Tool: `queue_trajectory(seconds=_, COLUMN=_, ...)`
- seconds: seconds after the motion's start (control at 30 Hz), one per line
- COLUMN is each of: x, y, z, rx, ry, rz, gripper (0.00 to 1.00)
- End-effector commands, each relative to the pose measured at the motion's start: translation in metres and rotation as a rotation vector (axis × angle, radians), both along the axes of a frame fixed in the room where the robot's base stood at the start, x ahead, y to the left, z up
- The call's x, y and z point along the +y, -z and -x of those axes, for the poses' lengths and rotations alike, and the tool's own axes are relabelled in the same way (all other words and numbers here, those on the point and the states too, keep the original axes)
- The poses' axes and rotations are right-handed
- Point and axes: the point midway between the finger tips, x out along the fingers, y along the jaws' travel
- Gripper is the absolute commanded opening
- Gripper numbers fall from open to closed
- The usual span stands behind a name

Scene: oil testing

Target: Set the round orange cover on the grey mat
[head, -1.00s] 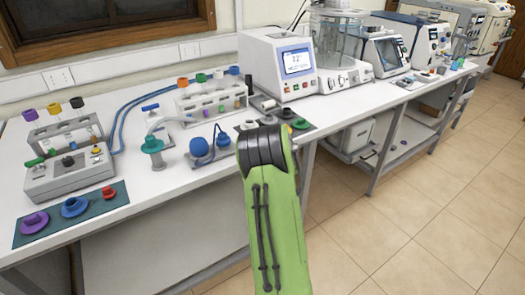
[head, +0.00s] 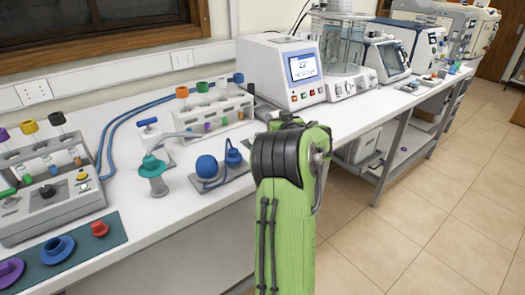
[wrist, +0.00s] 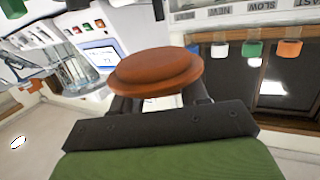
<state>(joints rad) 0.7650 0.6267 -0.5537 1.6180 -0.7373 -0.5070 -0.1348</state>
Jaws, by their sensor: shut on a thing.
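The round orange cover (wrist: 155,68) is held at my gripper (wrist: 160,98) in the wrist view. It is a wide disc with a thicker rim, and the fingers are closed on it from below in the picture. In the head view my green and black arm hides the gripper and the cover. The grey mat, between the tube rack and the screen device, is hidden behind my arm there. I cannot make it out clearly in the wrist view.
A dark teal mat (head: 105,234) with purple, blue and red covers lies at the left front. A screen device (head: 280,72) is behind my arm.

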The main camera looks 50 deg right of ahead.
Motion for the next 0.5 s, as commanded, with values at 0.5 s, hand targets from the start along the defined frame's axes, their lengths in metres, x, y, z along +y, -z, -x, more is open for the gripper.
queue_trajectory(seconds=0.5, x=0.000, y=0.084, z=0.001, rx=0.002, ry=0.001, rz=-0.002, gripper=0.14)
